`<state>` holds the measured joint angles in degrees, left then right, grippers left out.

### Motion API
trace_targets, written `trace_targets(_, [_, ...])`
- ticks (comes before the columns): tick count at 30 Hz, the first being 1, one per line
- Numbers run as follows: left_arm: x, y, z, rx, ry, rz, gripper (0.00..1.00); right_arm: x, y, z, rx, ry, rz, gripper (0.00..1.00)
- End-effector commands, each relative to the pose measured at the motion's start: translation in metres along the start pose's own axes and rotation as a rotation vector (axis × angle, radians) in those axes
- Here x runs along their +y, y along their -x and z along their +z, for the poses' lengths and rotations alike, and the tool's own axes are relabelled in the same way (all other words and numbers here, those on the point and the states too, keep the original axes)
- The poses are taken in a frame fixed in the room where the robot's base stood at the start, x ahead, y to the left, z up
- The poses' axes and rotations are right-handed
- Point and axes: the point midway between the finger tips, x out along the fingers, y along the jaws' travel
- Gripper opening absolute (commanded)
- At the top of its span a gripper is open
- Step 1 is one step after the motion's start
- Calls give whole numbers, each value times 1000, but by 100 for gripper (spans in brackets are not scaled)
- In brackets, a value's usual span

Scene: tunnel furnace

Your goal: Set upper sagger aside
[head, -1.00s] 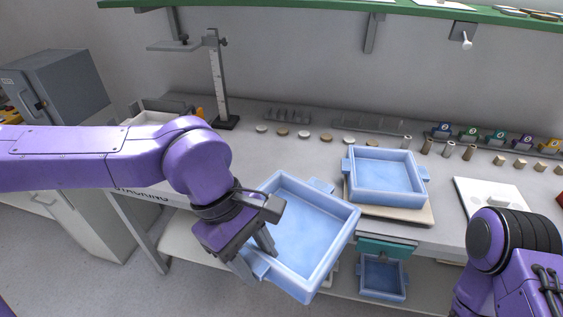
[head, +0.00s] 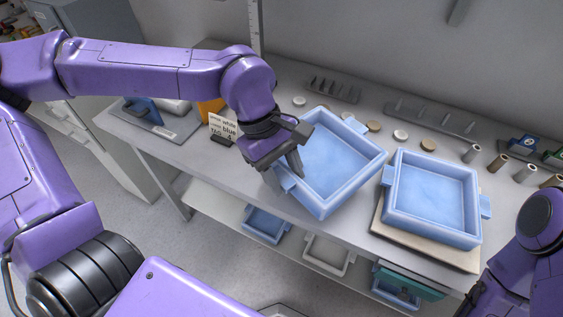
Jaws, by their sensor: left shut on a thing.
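A light blue square sagger (head: 334,160) with side tabs is held tilted by my left gripper (head: 288,176), which is shut on its near-left tab. It is over the front part of the bench, left of the other sagger; whether it touches the bench I cannot tell. A second blue sagger (head: 432,195) sits upright on a beige board (head: 424,246) on the bench to the right. Both saggers look empty. My right arm shows at the right edge, but its gripper is out of view.
On the bench (head: 197,150) a small card (head: 222,128) with writing stands left of my left gripper. Several small discs and a dark rack (head: 332,89) lie behind the saggers. A blue bin (head: 265,223) and a white tray (head: 328,254) are on the shelf below.

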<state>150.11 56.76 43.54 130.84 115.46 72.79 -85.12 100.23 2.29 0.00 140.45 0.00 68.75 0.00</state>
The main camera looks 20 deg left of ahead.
Motion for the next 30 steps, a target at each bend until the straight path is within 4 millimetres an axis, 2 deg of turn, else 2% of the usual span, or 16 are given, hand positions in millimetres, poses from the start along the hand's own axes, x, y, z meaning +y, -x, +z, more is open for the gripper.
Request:
trace_targets(3, [13, 2, -33, 0, 6, 1, 0, 1, 12, -6, 1, 0, -1, 43])
trace_targets(9, [20, -26, -76, 0, 5, -1, 0, 1, 17, -8, 2, -1, -1, 43])
trace_targets(16, [24, -39, -100, 1, 6, 1, 0, 2, 22, -10, 2, -1, -1, 43])
trace_targets(18, [22, -50, -105, 2, 4, -4, 0, 2, 27, -12, 1, -1, -1, 43])
trace_targets(22, [21, -65, -111, 2, 3, -1, 0, 2, 30, -13, 2, -1, -1, 43])
trace_targets(28, [21, -69, -112, 0, 4, 2, 0, 2, 29, -13, 2, -1, -1, 43])
trace_targets(29, [19, -70, -113, 0, 7, -3, 49, 2, 29, -13, 2, -1, -1, 43])
trace_targets(30, [19, -70, -113, 0, 7, -3, 62, 2, 29, -13, 2, -1, -1, 43])
